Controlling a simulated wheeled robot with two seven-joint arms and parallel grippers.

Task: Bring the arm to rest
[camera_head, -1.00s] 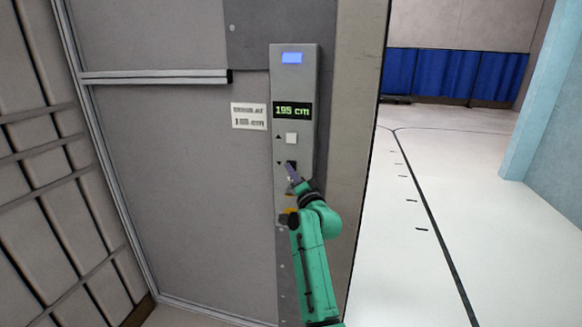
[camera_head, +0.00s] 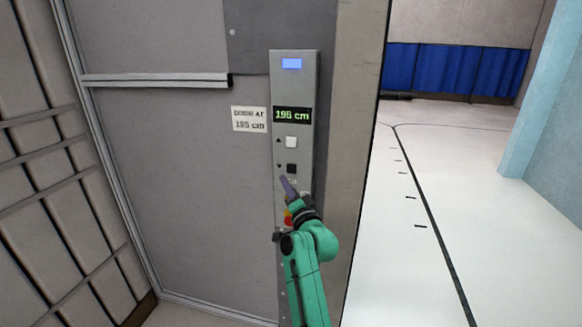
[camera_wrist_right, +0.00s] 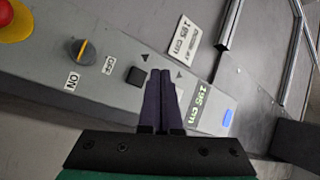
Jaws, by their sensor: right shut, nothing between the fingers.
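My right gripper (camera_head: 285,180) is shut and empty, its purple fingers pointing up just below the black down button (camera_head: 291,169) on the grey control panel (camera_head: 305,72). In the right wrist view the shut fingers (camera_wrist_right: 160,74) lie beside the black button (camera_wrist_right: 136,76), with the button uncovered to their left. I cannot tell how far the tips stand off the panel. The panel's green display (camera_head: 292,115) reads 195 cm. A white up button (camera_head: 292,142) sits above the black one. My left gripper is not in view.
A sign (camera_head: 249,119) reading 195 cm hangs left of the panel. A dark knob (camera_wrist_right: 85,52) with a yellow mark and a red button (camera_wrist_right: 8,20) sit low on the panel. A rail (camera_head: 155,80) crosses the grey wall. Open pale floor (camera_head: 400,260) lies right.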

